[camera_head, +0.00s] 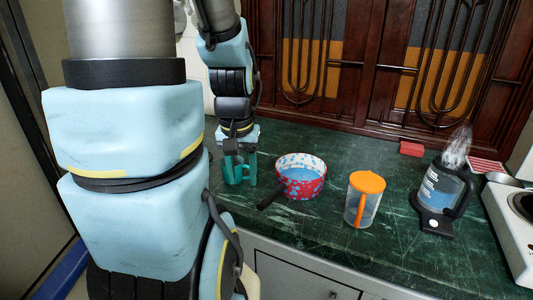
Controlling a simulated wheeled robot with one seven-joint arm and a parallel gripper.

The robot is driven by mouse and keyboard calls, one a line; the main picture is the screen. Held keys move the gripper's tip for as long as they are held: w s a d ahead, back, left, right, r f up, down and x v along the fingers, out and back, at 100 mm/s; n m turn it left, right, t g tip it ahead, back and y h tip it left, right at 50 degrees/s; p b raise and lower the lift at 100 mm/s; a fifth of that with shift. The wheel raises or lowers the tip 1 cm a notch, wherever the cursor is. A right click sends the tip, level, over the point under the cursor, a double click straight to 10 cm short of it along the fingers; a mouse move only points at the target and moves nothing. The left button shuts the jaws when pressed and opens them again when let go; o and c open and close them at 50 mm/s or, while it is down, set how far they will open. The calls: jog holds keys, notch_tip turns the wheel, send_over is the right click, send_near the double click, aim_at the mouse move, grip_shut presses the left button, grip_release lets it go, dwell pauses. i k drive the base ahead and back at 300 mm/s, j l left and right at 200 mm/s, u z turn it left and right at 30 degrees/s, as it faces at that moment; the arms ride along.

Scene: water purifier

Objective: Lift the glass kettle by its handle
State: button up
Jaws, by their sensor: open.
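The glass kettle (436,190) stands upright on a black base at the right of the counter, with pale steam above it. Its dark handle (465,192) is on the right side. My gripper (239,174) is open, pointing down at the left of the counter, far from the kettle. A teal shape shows at its fingers; I cannot tell whether it is a cup or part of the fingers. The fingertips are small and partly unclear.
A red patterned pan (301,185) and a clear pitcher with an orange lid (364,202) stand between my gripper and the kettle. A red block (411,149) lies behind. A white stove (512,225) is right of the kettle. The counter's front middle is clear.

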aim_at(441, 189)
jog(key=k+l+u, duration=0.25)
jog(key=l, duration=0.25)
jog(key=k+l+u, duration=0.15)
jog(key=l+u, duration=0.15)
jog(key=l, duration=0.2)
jog(key=k+l+u, duration=0.25)
jog(key=l, duration=0.2)
jog(key=k+l+u, duration=0.3)
